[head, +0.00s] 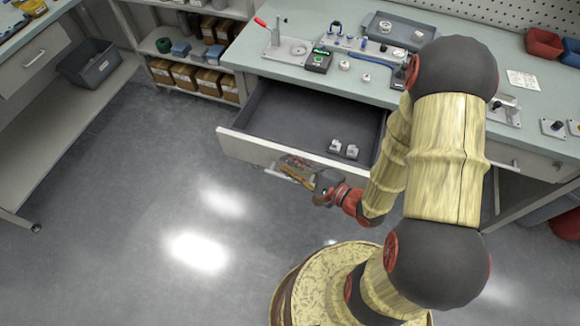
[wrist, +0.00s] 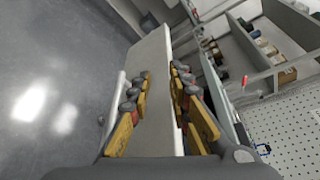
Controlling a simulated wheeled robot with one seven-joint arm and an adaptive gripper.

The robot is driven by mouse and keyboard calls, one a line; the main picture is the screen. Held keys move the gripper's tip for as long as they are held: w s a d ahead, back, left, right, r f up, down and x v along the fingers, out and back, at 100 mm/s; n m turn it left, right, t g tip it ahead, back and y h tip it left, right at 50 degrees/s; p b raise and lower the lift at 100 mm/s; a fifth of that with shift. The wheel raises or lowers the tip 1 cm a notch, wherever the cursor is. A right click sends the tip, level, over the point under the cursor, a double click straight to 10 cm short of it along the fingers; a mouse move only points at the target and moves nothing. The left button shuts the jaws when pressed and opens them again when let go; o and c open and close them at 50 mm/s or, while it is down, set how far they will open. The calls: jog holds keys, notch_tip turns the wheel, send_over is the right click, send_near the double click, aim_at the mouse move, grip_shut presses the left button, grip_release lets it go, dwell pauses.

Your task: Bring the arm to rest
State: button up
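My gripper (head: 292,166) is low at the front of the open drawer (head: 240,145), near its handle (head: 283,177). The wrist view shows the fingers of my gripper (wrist: 160,74) spread apart, with the pale drawer front (wrist: 153,95) in view between them. I cannot tell whether a finger touches the drawer front or handle. My arm reaches down from the right in the head view, bent at the elbow.
The drawer is pulled out from the workbench (head: 262,62) and holds two small pale parts (head: 344,148). A press with a red lever (head: 274,38), a tray (head: 392,30) and small fixtures stand on the bench. Clear grey floor (head: 130,200) lies to the left.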

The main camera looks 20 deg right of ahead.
dwell(0.5)
jog(key=s+a+g+y, duration=0.4)
jog(key=s+a+g, duration=0.2)
jog(key=s+a, duration=0.15)
jog(key=s+d+r+n+g+h, duration=0.2)
jog(key=s+r+n+g+h, duration=0.1)
jog(key=s+n+g, duration=0.5)
jog(key=d+r+n+t+h, duration=0.1)
jog(key=d+r+n+h, duration=0.4)
jog(key=d+r+h, duration=0.45)
notch_tip(320, 180, up, 13)
jog(key=w+d+n+t, duration=0.1)
jog(key=w+n+t, duration=0.1)
jog(key=n+t, duration=0.2)
jog(key=shift+w+d+r+t+p, duration=0.2)
jog(key=shift+d+t+p, duration=0.2)
jog(key=shift+t, duration=0.5)
